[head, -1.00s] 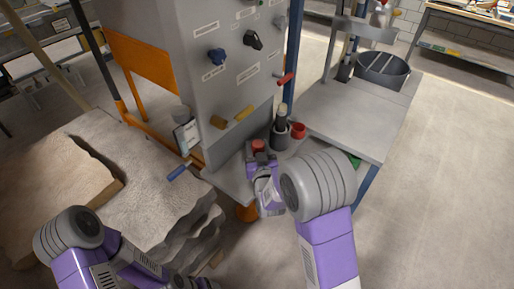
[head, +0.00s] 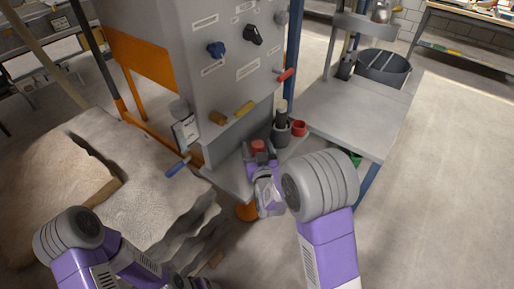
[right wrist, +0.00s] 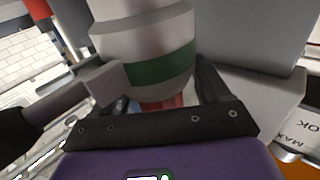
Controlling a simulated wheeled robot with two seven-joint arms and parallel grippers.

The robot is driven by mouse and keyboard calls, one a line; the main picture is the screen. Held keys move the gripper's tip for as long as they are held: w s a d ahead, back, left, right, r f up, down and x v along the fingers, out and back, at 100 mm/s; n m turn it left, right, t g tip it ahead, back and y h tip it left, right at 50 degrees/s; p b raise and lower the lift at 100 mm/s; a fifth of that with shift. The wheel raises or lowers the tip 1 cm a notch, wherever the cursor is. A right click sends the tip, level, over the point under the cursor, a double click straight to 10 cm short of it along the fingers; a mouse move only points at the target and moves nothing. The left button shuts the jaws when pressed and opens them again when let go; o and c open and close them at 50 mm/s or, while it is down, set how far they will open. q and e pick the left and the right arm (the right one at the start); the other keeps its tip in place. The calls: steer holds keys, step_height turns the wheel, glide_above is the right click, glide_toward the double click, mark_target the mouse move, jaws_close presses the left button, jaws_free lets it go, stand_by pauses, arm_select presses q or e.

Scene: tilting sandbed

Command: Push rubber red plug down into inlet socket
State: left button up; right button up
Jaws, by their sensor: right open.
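The red plug (head: 258,146) shows as a small red top at the front edge of the grey cabinet's ledge. My right gripper (head: 262,167) is just in front of and below it, with open jaws. In the right wrist view its two dark fingers (right wrist: 163,88) stand either side of a pale cylinder with a green band (right wrist: 165,68). A bit of red (right wrist: 165,103) shows under that cylinder, between the fingers. I cannot tell whether the fingers touch anything. The inlet socket cannot be made out clearly. My left arm is at the lower left, its gripper out of sight.
A red cup (head: 299,128) and a dark upright cylinder (head: 281,117) stand to the right of the plug. The cabinet (head: 190,60) carries several knobs and handles. The sandbed (head: 60,190) lies left.

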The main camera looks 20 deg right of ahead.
steer(key=shift+s, duration=0.1)
arm_select(q)
steer(key=shift+r+p, duration=0.3)
steer(key=shift+p, duration=0.05)
arm_select(e)
steer(key=s, duration=0.7)
steer(key=shift+s+a, duration=0.2)
steer(key=shift+a, duration=0.1)
arm_select(q)
steer(key=shift+s, duration=0.1)
